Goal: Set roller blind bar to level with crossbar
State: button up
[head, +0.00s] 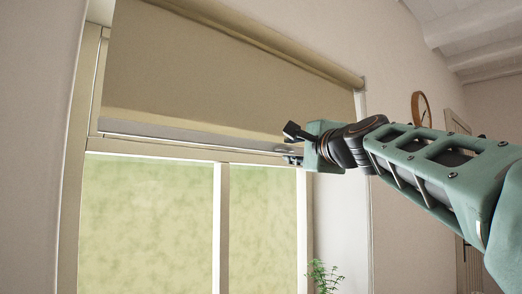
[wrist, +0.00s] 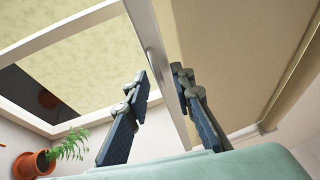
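The roller blind (head: 230,80) is a tan sheet hanging over the upper part of the window. Its pale grey bottom bar (head: 190,135) shows in the head view just above the cream crossbar (head: 170,151), overlapping the crossbar's upper part or close to it. My gripper (head: 291,145) is at the bar's right end, its fingers apart, one above and one below. In the wrist view the bar (wrist: 153,40) runs between the two fingertips of my gripper (wrist: 162,82). A small gap shows at the left finger; contact at the right finger cannot be told.
A green plant (head: 322,276) stands low at the window's right side; its terracotta pot (wrist: 33,163) shows in the wrist view. A round clock (head: 420,108) hangs on the right wall. The space in front of the panes is clear.

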jog(key=v, duration=1.1)
jog(key=shift+s, duration=0.35)
jog(key=shift+d, duration=0.1)
jog(key=s+a+f+n+g+p, duration=0.3)
jog(key=f+n, duration=0.1)
jog(key=f, duration=0.5)
jog(key=s+a+f+n+g+p, duration=0.3)
jog(key=f+n+g+p, duration=0.15)
jog(key=f, duration=0.55)
jog(key=s+d+f+n+g+h+p, duration=0.2)
jog(key=s+f+n+g, duration=0.1)
jog(key=s+f, duration=0.4)
jog(key=s+d+f+n+g+h+p, duration=0.1)
jog(key=s+f+n+g+h, duration=0.1)
jog(key=s+f, duration=0.5)
notch_tip(320, 180, down, 6)
jog(key=shift+s+d+f+n+g+p, duration=0.15)
jog(key=shift+s+d+n+g+p, duration=0.25)
jog(key=shift+n, duration=0.85)
jog(key=shift+w+a, duration=0.1)
jog(key=shift+w, duration=0.05)
